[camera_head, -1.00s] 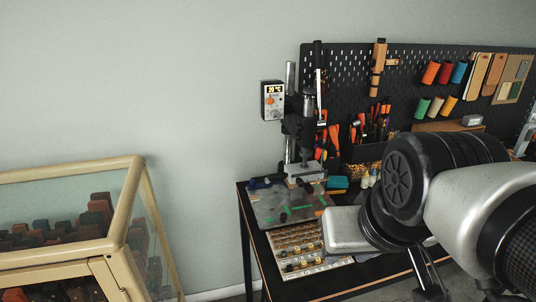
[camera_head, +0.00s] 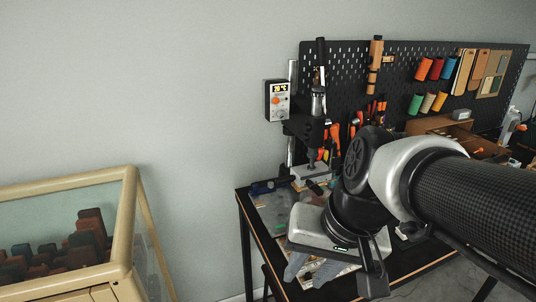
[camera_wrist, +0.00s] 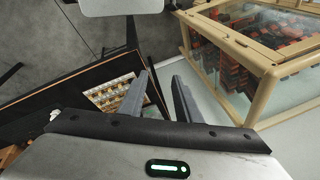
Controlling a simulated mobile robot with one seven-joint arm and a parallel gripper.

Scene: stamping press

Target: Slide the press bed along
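The stamping press (camera_head: 315,118) stands at the back left of the black table, with a dark head above a pale metal bed (camera_head: 305,173). Part of the bed's right side is close behind my arm. My gripper (camera_head: 303,283) is over the table's front left part, in front of the press and apart from it. In the wrist view my gripper (camera_wrist: 161,76) has two grey fingers spread apart, with nothing between them. The press and its bed do not show in the wrist view.
A stamp tray (camera_wrist: 112,93) lies on the table near my fingers. A cutting mat (camera_head: 272,208) lies before the press. A glass-topped wooden case (camera_head: 130,215) stands at the left. A control box (camera_head: 277,101) is beside the press on the wall. A tool pegboard (camera_head: 345,75) is behind.

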